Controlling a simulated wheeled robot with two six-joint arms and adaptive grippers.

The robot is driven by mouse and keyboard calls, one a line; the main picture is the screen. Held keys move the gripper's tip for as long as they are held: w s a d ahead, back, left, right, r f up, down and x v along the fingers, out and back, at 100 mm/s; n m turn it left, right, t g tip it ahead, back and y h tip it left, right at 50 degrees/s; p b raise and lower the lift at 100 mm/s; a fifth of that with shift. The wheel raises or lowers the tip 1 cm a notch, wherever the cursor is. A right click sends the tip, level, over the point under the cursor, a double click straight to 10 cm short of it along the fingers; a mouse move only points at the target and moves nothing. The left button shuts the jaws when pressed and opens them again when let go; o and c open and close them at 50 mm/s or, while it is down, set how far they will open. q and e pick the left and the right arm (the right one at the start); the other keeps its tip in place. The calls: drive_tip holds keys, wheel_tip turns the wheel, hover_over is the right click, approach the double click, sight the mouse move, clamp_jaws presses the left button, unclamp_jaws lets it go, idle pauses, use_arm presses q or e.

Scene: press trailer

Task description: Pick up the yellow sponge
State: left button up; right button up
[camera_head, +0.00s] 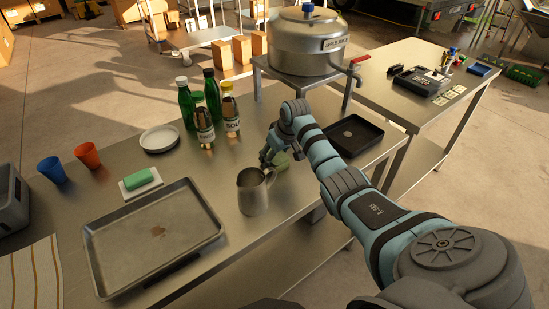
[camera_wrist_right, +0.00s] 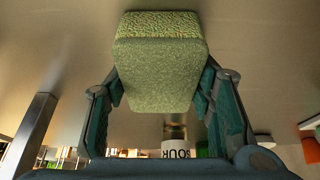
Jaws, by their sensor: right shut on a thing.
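The yellow sponge (camera_wrist_right: 158,75) looks yellow-green with a rough top layer, and it fills the space between the two fingers in the right wrist view. My right gripper (camera_wrist_right: 162,90) is shut on it, with one finger on each side. In the head view my right gripper (camera_head: 270,154) is low over the steel table, just behind the metal pitcher. The sponge (camera_head: 282,160) is partly hidden by the gripper there. I cannot tell whether the sponge touches the table. My left gripper is not in view.
The metal pitcher (camera_head: 255,191) stands close in front of the right gripper. Several bottles (camera_head: 205,118) stand behind to the left. A black tray (camera_head: 352,135) lies to the right. A large steel tray (camera_head: 152,232) and a green bar (camera_head: 138,179) on a white dish lie left.

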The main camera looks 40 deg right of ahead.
wheel_tip(320, 180, up, 20)
drive_tip(key=p, duration=0.1)
drive_tip(key=shift+r+p, duration=0.25)
drive_tip(key=shift+p, duration=0.05)
drive_tip(key=shift+o, duration=0.5)
drive_tip(key=c, duration=0.4)
drive_tip(key=shift+o, duration=0.2)
